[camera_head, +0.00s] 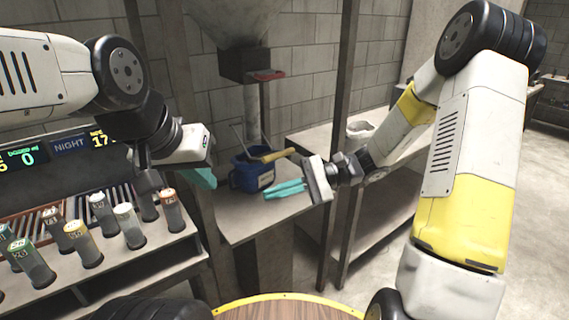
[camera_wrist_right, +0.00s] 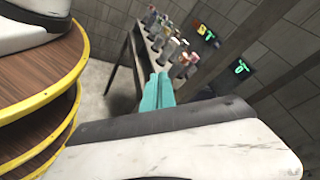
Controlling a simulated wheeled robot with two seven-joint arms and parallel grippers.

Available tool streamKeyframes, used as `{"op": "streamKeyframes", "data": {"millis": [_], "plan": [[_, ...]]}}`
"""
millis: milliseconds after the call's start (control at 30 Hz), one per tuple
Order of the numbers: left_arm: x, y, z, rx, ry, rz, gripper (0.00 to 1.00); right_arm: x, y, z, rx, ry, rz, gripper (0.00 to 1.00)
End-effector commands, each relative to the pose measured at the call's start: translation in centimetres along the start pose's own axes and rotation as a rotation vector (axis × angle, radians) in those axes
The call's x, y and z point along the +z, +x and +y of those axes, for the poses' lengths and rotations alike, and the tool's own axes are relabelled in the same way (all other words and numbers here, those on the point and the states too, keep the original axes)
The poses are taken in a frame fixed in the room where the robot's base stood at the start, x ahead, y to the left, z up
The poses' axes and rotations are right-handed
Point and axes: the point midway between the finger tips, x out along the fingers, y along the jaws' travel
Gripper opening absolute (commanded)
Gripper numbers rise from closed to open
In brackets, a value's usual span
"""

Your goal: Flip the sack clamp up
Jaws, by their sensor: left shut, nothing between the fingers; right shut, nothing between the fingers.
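A blue sack or container (camera_head: 252,172) with a pale label stands on the grey bench below a hopper spout. A yellowish bar (camera_head: 273,155) lies across its top and sticks out to the right; it looks like the clamp, but I cannot tell for certain. A thin pale rod (camera_head: 238,138) rises at its left. My right gripper (camera_head: 284,190), with teal fingers, is shut and empty, in front of and to the right of the blue sack. Its fingers also show in the right wrist view (camera_wrist_right: 157,92). My left gripper (camera_head: 203,178) is shut and empty left of the sack, partly hidden by its own wrist.
Metal posts (camera_head: 343,130) flank the bench. A rack of capped tubes (camera_head: 100,235) stands at left under lit displays (camera_head: 70,145). A white bucket (camera_head: 360,131) stands on the right bench.

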Motion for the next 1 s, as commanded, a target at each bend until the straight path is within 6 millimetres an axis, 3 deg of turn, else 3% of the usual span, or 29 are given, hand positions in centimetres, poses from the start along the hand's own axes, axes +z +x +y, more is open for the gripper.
{"op": "streamKeyframes", "data": {"millis": [267, 467, 733, 1000], "plan": [[0.0, 0.0, 0.0, 0.000, 0.000, 0.000, 0.00, -6.8, -0.5, -2.0, -0.399, 0.193, -0.127, 0.00], [0.0, 0.0, 0.0, 0.000, 0.000, 0.000, 0.00, -12.7, -2.4, -2.2, -0.711, 0.316, -0.170, 0.00], [0.0, 0.0, 0.0, 0.000, 0.000, 0.000, 0.00, -20.5, -5.6, 0.2, -1.109, 0.461, -0.162, 0.00], [0.0, 0.0, 0.0, 0.000, 0.000, 0.000, 0.00, -24.2, -7.2, 2.5, -1.296, 0.526, -0.132, 0.00]]}}
